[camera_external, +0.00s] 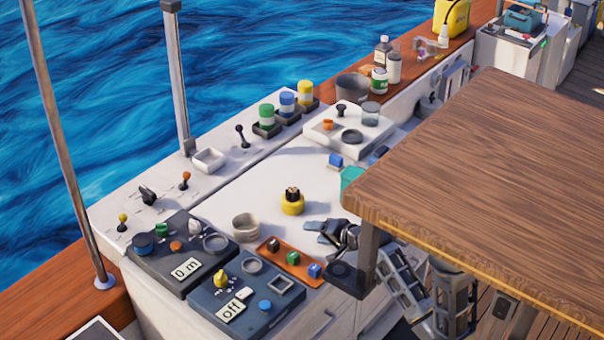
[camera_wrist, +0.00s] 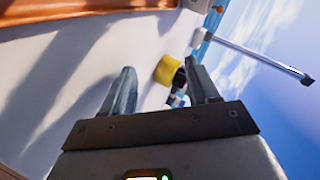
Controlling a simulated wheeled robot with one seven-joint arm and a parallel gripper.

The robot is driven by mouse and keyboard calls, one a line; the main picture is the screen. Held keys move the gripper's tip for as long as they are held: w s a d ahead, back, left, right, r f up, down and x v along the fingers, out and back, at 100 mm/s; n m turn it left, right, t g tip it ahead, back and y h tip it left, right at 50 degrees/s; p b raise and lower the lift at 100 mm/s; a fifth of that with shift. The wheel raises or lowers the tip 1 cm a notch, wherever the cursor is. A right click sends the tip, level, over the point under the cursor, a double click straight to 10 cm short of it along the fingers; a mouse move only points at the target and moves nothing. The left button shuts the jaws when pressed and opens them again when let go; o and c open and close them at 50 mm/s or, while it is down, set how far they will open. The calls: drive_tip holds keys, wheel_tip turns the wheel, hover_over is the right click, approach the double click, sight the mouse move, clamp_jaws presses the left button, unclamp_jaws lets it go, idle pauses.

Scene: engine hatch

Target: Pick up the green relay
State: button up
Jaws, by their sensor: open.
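In the external view, the green relay (camera_external: 293,258) appears to be the small green block in the middle of an orange tray (camera_external: 270,246), between a dark block (camera_external: 273,244) and a blue block (camera_external: 314,271). My gripper (camera_external: 318,231) is above the white worktop, just up and right of the tray, with its fingers apart and pointing left. In the wrist view the two fingers (camera_wrist: 162,85) are spread with nothing held between them. The green relay cannot be made out there. An orange-brown strip crosses the top left and may be the tray.
A yellow round part with a dark top (camera_external: 292,204) stands left of my gripper; it also shows in the wrist view (camera_wrist: 166,70). A beige cup (camera_external: 245,226) and control panels (camera_external: 245,298) lie further left. A wooden tabletop (camera_external: 480,180) overhangs the arm at right.

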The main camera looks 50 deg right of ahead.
sight(295, 254)
drive_tip(key=s+a+n, duration=0.2)
drive_tip(key=n, duration=0.2)
drive_tip(key=s+a+n+p, duration=0.1)
drive_tip(key=s+a+n, duration=0.2)
drive_tip(key=n, duration=0.1)
drive_tip(key=s+a+r+n, duration=0.1)
drive_tip(key=s+a+n, duration=0.2)
drive_tip(key=n, duration=0.2)
drive_tip(key=shift+a+t, duration=0.2)
drive_tip(key=shift+t, duration=0.2)
drive_tip(key=x, duration=0.2)
drive_tip(key=p+x, duration=0.1)
drive_tip(key=x, duration=0.3)
drive_tip(key=shift+w+a+r+p, duration=0.15)
drive_tip(key=shift+w+a+p, duration=0.2)
drive_tip(key=shift+a+p, duration=0.05)
drive_tip(key=shift+w+f, duration=0.25)
drive_tip(key=shift+w, duration=0.25)
drive_tip(key=shift+c, duration=0.2)
clamp_jaws()
